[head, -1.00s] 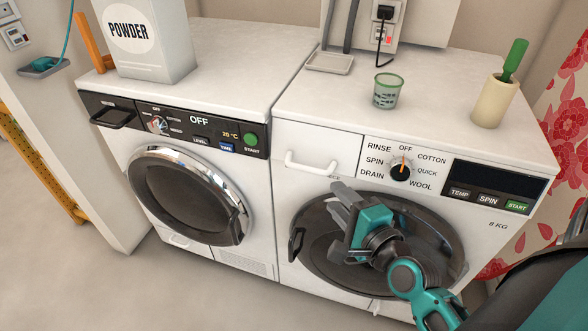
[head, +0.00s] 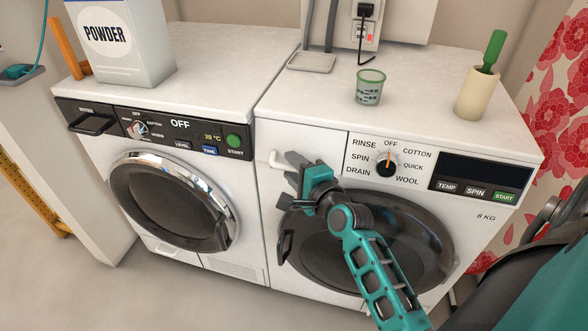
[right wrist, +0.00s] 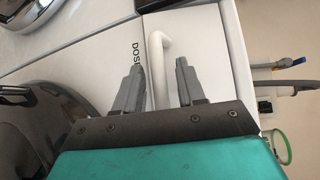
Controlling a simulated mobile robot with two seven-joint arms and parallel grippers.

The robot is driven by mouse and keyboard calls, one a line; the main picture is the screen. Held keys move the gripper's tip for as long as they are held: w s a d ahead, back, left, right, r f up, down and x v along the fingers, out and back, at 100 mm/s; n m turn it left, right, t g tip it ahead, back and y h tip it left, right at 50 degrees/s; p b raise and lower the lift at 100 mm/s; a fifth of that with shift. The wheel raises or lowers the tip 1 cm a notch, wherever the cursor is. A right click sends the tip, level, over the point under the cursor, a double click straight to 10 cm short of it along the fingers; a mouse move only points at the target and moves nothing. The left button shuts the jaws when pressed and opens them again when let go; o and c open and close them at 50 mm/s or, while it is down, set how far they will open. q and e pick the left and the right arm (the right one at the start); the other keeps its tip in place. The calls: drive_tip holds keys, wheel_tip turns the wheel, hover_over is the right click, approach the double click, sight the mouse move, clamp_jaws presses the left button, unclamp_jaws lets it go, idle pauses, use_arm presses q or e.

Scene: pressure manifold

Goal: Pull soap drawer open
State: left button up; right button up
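The soap drawer (head: 322,143) is the white panel at the upper left of the right washing machine, and it looks flush with the machine's front. Its white handle (head: 277,161) shows only at its left end in the head view; my right gripper hides the rest. My right gripper (head: 297,167) is at the handle, its fingers apart. In the right wrist view the handle (right wrist: 158,55) lies between the two open fingers (right wrist: 158,78), with a visible gap on each side. I cannot tell whether either finger touches it. My left gripper is not in view.
The round door (head: 385,245) of the right machine is just below my right gripper. A second machine (head: 185,205) stands close on the left. A powder box (head: 120,45), a green-rimmed glass (head: 370,88) and a brush holder (head: 477,95) stand on top.

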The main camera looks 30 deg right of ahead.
clamp_jaws()
idle(0.4)
